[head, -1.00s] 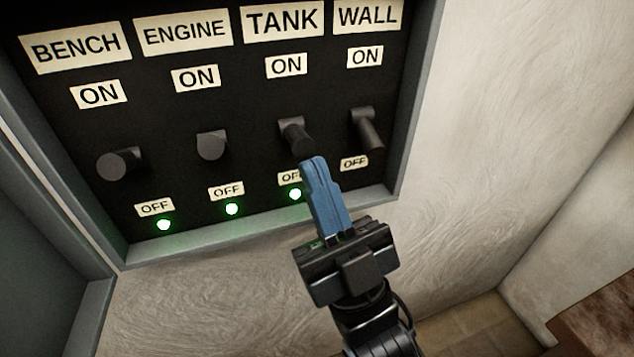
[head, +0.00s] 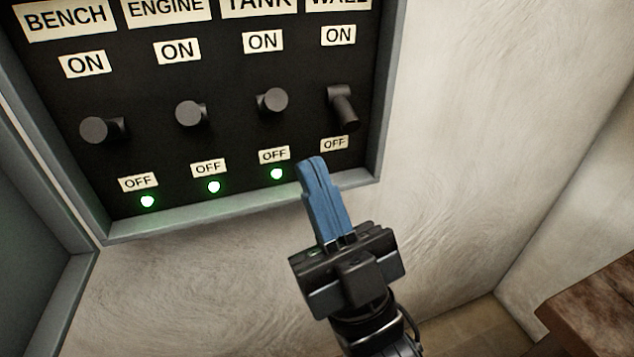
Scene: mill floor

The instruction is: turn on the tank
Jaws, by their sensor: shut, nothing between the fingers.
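The switch panel (head: 230,140) is black with four labels across its top. The TANK label (head: 258,4) is cut off by the top edge. The TANK lever (head: 273,101) below it sticks out with its round end facing me, like the ENGINE lever (head: 190,114) and BENCH lever (head: 100,130). The WALL lever (head: 343,106) points downward. A green light (head: 277,174) glows under the TANK column's OFF plate. My gripper (head: 312,162), with blue fingers, is shut and empty. In the picture it lies below and right of the TANK lever, apart from it.
The panel sits in a grey metal frame (head: 240,212). Green lights also glow under BENCH (head: 148,201) and ENGINE (head: 214,187); no WALL light shows. A grey door (head: 30,260) is at left. Bare plaster wall (head: 480,110) lies right, with a brown wooden surface (head: 605,310) at lower right.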

